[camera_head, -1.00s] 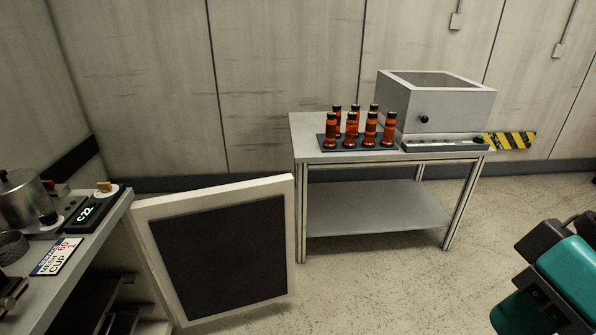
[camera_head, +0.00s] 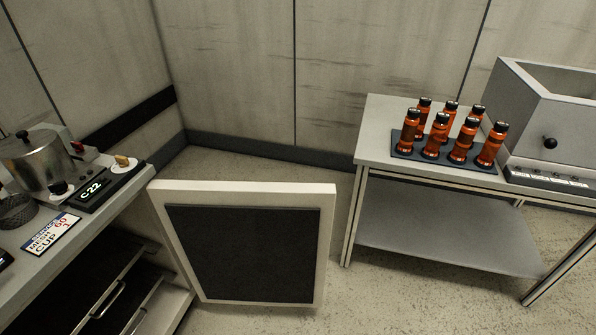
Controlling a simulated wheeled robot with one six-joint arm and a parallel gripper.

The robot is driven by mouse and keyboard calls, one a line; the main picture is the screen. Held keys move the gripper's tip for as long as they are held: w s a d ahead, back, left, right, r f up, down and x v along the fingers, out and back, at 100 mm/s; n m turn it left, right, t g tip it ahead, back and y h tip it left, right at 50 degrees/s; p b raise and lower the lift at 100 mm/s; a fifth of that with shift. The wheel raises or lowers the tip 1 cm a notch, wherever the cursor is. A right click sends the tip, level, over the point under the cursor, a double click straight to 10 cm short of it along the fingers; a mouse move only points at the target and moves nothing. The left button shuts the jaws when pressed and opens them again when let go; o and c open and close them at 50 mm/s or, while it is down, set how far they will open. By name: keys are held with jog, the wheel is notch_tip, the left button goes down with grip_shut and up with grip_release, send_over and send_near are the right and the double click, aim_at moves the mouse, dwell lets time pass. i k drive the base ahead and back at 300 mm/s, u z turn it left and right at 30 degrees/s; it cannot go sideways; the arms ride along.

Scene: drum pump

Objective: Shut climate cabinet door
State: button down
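The climate cabinet door (camera_head: 328,245) stands wide open in the head view, a white frame around a dark inner panel. Its left edge meets the front corner of the cabinet (camera_head: 178,305) under the left worktop. The cabinet's dark inside shows shelves with pale handles or rails (camera_head: 108,299). The door's outer face and any handle on it are hidden. My gripper is not in view.
The left worktop (camera_head: 118,205) carries a metal pot (camera_head: 38,163), a C-22 display (camera_head: 92,193) and a label card (camera_head: 50,233). A right-hand table (camera_head: 378,134) holds several orange bottles (camera_head: 433,148) and a grey box (camera_head: 548,108). Floor between door and table is clear.

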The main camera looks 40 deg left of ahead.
aim_at(241, 243)
jog(key=u, duration=0.35)
jog(key=i, duration=0.9)
jog(key=u, duration=1.15)
jog(key=i, duration=0.5)
jog(key=u, duration=0.5)
